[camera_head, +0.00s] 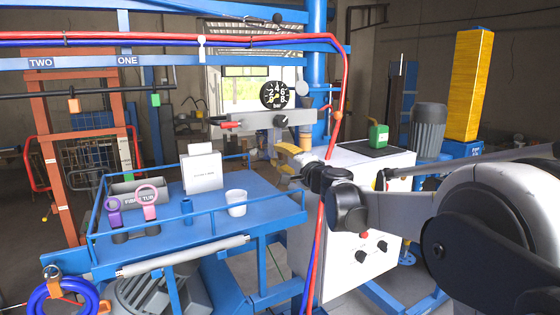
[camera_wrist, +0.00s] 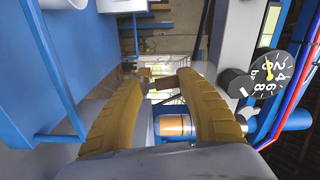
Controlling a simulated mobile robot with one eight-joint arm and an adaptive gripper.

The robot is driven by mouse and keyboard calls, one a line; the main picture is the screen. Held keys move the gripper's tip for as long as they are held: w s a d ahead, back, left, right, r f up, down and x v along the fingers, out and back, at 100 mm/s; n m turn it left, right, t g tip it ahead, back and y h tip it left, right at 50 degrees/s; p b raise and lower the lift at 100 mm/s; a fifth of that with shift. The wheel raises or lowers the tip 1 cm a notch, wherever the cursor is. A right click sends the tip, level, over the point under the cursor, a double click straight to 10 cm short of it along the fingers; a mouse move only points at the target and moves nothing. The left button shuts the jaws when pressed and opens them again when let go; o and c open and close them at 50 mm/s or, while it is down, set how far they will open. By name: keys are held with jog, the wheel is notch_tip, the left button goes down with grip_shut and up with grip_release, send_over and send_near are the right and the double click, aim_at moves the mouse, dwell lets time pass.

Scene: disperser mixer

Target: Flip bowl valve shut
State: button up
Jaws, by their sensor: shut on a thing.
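My gripper (camera_head: 286,158) reaches in from the right in the head view, its yellow fingers just below the grey gauge bar. In the wrist view the two yellow fingers of my gripper (camera_wrist: 164,78) close toward each other on a small brown-grey piece (camera_wrist: 162,82) between their tips. I cannot tell whether that piece is the bowl valve's lever; the fingers hide much of it. A red-handled valve (camera_head: 226,124) sits at the left end of the gauge bar (camera_head: 292,119), apart from my gripper. No label marks the bowl valve.
A round black gauge (camera_head: 274,95) stands above the bar and close beside the fingers in the wrist view (camera_wrist: 275,73). Red and blue hoses (camera_head: 338,120) hang near my wrist. A blue railed table (camera_head: 205,222) with a white cup (camera_head: 236,203) lies left; a white cabinet (camera_head: 340,250) stands below.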

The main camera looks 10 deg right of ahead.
jog(key=shift+d+m, duration=0.2)
jog(key=shift+m, duration=0.8)
jog(key=o, duration=1.2)
jog(key=shift+w, duration=0.1)
jog(key=v, duration=1.2)
